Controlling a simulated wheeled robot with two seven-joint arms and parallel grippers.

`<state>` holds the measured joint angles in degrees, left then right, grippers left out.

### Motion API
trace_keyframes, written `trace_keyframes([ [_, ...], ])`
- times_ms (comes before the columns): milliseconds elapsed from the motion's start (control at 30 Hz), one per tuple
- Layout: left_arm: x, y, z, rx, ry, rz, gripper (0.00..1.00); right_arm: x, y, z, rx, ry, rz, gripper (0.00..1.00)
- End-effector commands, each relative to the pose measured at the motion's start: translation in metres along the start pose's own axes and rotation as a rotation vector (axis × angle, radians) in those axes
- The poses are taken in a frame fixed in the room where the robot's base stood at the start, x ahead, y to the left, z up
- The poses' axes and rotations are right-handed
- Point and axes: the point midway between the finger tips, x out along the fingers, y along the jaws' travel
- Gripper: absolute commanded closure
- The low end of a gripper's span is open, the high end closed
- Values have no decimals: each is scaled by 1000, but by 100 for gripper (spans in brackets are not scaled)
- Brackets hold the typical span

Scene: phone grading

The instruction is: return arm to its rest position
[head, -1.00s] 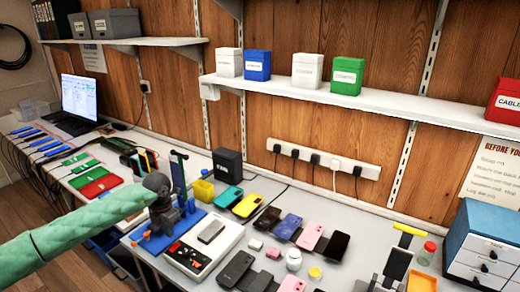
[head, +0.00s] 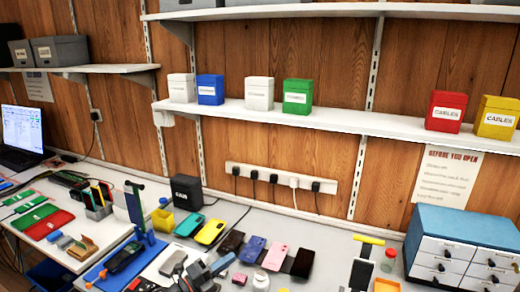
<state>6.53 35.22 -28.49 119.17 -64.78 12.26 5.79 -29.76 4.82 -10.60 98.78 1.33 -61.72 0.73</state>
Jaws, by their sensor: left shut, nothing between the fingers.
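My left gripper (head: 208,270) shows at the bottom edge, left of centre. It is shut and empty, and most of my arm is below the picture. It appears in front of the white tray (head: 158,264), beside a grey phone (head: 173,262); whether it touches either cannot be told. My right gripper is not in view.
Several phones, including a pink one (head: 275,257), lie right of my left gripper. A blue drawer cabinet (head: 462,232) stands at the right. A shelf (head: 330,119) with labelled boxes runs above. A laptop (head: 22,130) stands far left.

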Motion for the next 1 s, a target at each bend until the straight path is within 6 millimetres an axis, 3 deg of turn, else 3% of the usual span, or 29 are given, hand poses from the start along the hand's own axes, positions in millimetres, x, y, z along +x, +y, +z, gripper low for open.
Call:
trace_keyframes([
  [133,-18,-9,10,-219,-265,-84,100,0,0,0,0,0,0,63],
  [233,-39,-5,20,-369,-446,-109,100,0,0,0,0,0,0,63],
  [367,-74,12,26,-567,-681,-105,100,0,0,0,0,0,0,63],
  [533,-132,49,17,-826,-978,-38,100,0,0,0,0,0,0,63],
  [667,-179,80,-9,-1025,-1189,58,100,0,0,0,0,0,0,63],
  [800,-229,109,-52,-1226,-1388,200,100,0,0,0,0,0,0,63],
  [1000,-273,126,-105,-1408,-1551,372,100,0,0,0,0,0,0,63],
])
